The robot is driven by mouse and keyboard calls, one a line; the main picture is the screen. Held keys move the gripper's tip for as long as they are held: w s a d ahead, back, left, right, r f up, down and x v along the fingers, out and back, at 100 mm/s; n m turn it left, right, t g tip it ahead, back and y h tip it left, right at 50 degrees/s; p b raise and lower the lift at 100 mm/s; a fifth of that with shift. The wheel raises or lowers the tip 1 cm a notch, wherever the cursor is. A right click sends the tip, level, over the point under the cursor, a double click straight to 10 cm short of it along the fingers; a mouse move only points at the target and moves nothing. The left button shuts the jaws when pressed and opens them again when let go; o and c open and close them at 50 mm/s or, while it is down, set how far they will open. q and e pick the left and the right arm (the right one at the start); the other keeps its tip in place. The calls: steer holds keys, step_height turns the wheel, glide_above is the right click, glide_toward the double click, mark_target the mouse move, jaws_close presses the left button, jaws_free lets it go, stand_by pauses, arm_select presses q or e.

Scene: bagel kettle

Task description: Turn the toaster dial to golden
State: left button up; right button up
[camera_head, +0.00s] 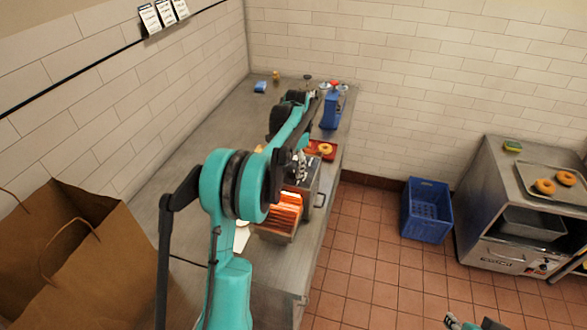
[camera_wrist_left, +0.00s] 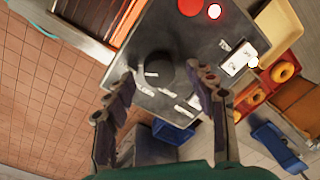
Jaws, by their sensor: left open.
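The toaster (camera_head: 311,187) stands at the right edge of the long metal counter, its heating slots glowing orange. In the left wrist view its grey control panel (camera_wrist_left: 192,45) fills the middle. The black round toaster dial (camera_wrist_left: 158,71) sits on the panel with small white labels around it; I cannot read them or tell the setting. My left gripper (camera_wrist_left: 167,80) is open, with one finger on each side of the dial in this view; I cannot tell whether they touch it. My left arm partly covers the toaster in the head view. My right gripper (camera_head: 472,322) shows only partly at the bottom edge.
A red tray (camera_head: 313,151) with a bagel lies beyond the toaster, and a blue device (camera_head: 331,112) stands behind it. A blue crate (camera_head: 427,212) is on the tiled floor. An oven with a bagel tray (camera_head: 549,196) stands right. Brown paper bags (camera_head: 95,260) are left.

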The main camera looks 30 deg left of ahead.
arm_select(q)
steer(key=shift+f, duration=0.7)
steer(key=c, duration=1.2)
steer(key=shift+o, duration=0.2)
steer(key=shift+n, duration=0.5)
steer(key=n, duration=0.4)
steer(key=shift+n, duration=0.4)
steer(key=n, duration=0.6)
steer(key=shift+g+p, duration=0.3)
steer(key=shift+g, duration=0.1)
steer(key=shift+w, duration=0.1)
